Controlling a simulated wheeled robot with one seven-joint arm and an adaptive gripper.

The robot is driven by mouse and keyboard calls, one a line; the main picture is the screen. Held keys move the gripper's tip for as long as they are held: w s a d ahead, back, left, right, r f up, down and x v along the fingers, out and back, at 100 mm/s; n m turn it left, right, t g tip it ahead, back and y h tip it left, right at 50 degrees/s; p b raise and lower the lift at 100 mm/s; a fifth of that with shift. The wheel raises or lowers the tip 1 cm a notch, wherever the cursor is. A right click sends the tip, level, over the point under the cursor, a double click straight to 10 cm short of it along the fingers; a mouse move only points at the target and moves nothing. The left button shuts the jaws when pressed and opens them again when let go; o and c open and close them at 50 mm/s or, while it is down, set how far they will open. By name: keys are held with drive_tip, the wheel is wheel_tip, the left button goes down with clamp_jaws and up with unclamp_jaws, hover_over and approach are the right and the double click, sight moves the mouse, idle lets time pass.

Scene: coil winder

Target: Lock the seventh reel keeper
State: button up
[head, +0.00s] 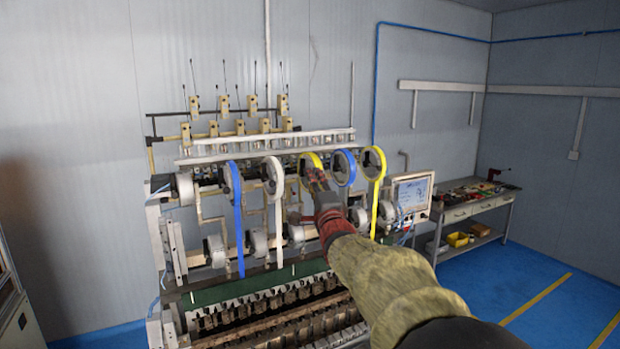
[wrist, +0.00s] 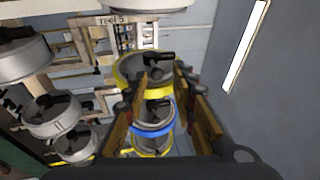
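The coil winder (head: 205,283) carries a row of reels with yellow, blue and white tape. My gripper (head: 318,182) is in front of a yellow reel (head: 311,158) in the upper row and partly hides it. In the wrist view my gripper (wrist: 162,76) has its two tan fingers apart with nothing held between them. A yellow-rimmed reel (wrist: 122,72) lies just beyond the fingertips, with a dark keeper (wrist: 157,68) across its hub. I cannot tell whether the fingertips touch this keeper or whether it is locked. No label marks which keeper is the seventh.
A blue reel (head: 343,167) and another yellow reel (head: 373,163) sit close to the right. Grey-white reels (wrist: 52,117) stand at left in the wrist view. A control screen (head: 412,194) and a workbench (head: 472,207) are farther right. Blue floor (head: 540,300) is open at right.

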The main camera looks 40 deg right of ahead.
drive_tip(key=s+a+b, duration=0.2)
drive_tip(key=s+a, duration=0.1)
drive_tip(key=s, duration=0.3)
drive_tip(key=shift+s+a+b, duration=0.2)
drive_tip(key=shift+a+b, duration=0.05)
drive_tip(key=shift+b, duration=0.05)
idle(0.5)
idle(0.4)
